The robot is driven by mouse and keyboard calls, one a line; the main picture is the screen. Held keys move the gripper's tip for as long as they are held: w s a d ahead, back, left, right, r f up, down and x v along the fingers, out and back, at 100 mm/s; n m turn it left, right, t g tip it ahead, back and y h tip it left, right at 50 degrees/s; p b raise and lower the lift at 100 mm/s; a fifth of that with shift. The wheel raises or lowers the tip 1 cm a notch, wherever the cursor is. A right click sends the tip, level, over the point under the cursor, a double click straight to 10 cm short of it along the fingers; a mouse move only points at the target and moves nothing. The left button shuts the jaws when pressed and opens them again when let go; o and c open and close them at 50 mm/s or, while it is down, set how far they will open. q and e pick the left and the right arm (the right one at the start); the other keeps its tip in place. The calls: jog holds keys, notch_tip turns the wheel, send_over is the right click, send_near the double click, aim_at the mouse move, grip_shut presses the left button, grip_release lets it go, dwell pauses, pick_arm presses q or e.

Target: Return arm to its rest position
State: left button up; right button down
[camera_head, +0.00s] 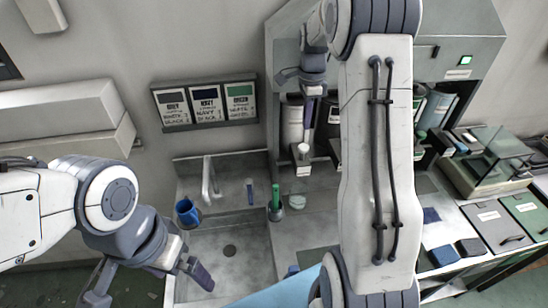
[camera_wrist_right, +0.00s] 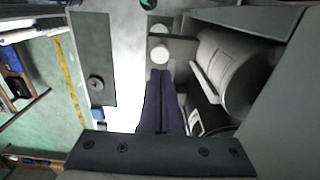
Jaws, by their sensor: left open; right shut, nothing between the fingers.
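My right arm reaches up through the middle of the head view and over to the back counter. Its gripper (camera_head: 309,112) hangs there with the dark fingers together and nothing between them. In the right wrist view the two fingers (camera_wrist_right: 164,100) lie side by side, pointing at a round white-topped item (camera_wrist_right: 159,54). That white item (camera_head: 303,150) also shows just below the fingertips in the head view; I cannot tell whether they touch. My left gripper (camera_head: 148,282) is at the lower left, fingers spread and empty, in front of the sink.
A sink (camera_head: 230,250) with a tap (camera_head: 208,180) and a blue cup (camera_head: 187,212) is at centre left. A green-handled tool stands in a holder (camera_head: 275,210). A grey cabinet (camera_head: 460,45) surrounds the right gripper's area. A glass-topped case (camera_head: 495,160) and panels are at right.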

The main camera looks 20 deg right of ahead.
jog(key=s+a+f+n+b, duration=0.2)
jog(key=s+a+n+b, duration=0.15)
jog(key=a, duration=0.45)
jog(key=s+a+f+n+b, duration=0.1)
jog(key=s+a+n+b, duration=0.15)
jog(key=a+n, duration=0.35)
jog(key=s+a+f+n+b, duration=0.2)
jog(key=s+a+n+b, duration=0.15)
jog(key=a, duration=0.55)
jog(key=s+a+f+n+b, duration=0.2)
jog(key=s+a+f+n, duration=0.1)
jog(key=s+n, duration=0.4)
jog(key=s+a+f+n+y+b, duration=0.1)
jog(key=s+a+f+n+b, duration=0.2)
jog(key=s+n, duration=0.5)
jog(key=s+a+f, duration=0.1)
jog(key=s+f, duration=0.1)
jog(key=s, duration=0.3)
jog(key=shift+s+b, duration=0.3)
jog(key=shift+b, duration=0.05)
